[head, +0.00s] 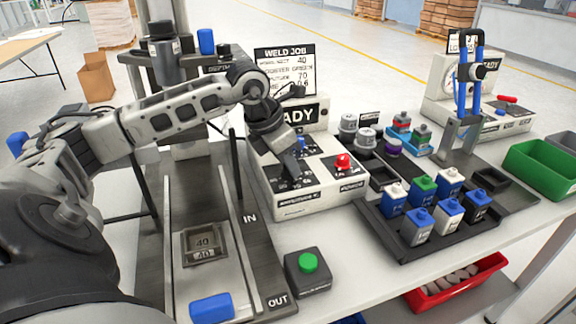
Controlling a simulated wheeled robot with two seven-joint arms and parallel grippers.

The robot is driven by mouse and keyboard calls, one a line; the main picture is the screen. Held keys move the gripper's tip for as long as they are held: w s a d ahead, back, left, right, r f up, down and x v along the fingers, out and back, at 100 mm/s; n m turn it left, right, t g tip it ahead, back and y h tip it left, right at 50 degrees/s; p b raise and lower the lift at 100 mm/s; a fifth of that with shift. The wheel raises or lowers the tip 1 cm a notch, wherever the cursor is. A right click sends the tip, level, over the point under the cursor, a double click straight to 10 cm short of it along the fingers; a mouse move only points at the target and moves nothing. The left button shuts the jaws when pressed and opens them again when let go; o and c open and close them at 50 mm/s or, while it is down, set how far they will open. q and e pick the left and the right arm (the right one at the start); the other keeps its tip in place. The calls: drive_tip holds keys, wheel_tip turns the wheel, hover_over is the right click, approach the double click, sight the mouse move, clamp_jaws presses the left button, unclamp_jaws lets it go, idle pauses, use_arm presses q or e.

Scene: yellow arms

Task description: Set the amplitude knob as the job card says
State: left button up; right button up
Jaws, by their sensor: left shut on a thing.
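The white control box (318,190) stands at the middle of the bench. Its front left panel is labelled amplitude, with a dark dial face (291,181) carrying white numbers. My left gripper (293,168) reaches down over this dial and is shut on the amplitude knob, which the fingers hide. The knob's pointer setting cannot be read. The job card (286,68), headed weld job, stands behind the box, partly covered by my left arm. It shows 40, booster green and a line with 70. My right gripper is not in view.
A red knob (343,161) sits right of the dial. A green button box (308,270) stands in front. A dark tray (428,228) of blue, green and white blocks and a green bin (540,172) lie right. A blue upright stand (461,136) rises behind the tray.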

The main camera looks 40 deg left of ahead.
use_arm(q)
drive_tip(key=shift+r+m+h, duration=0.1)
drive_tip(key=shift+m+h, duration=0.3)
drive_tip(key=shift+m, duration=0.6)
drive_tip(key=shift+a, duration=0.1)
drive_tip(key=o, duration=1)
drive_tip(key=shift+c, duration=0.2)
drive_tip(key=v, duration=1.6)
drive_tip(key=shift+w, duration=0.25)
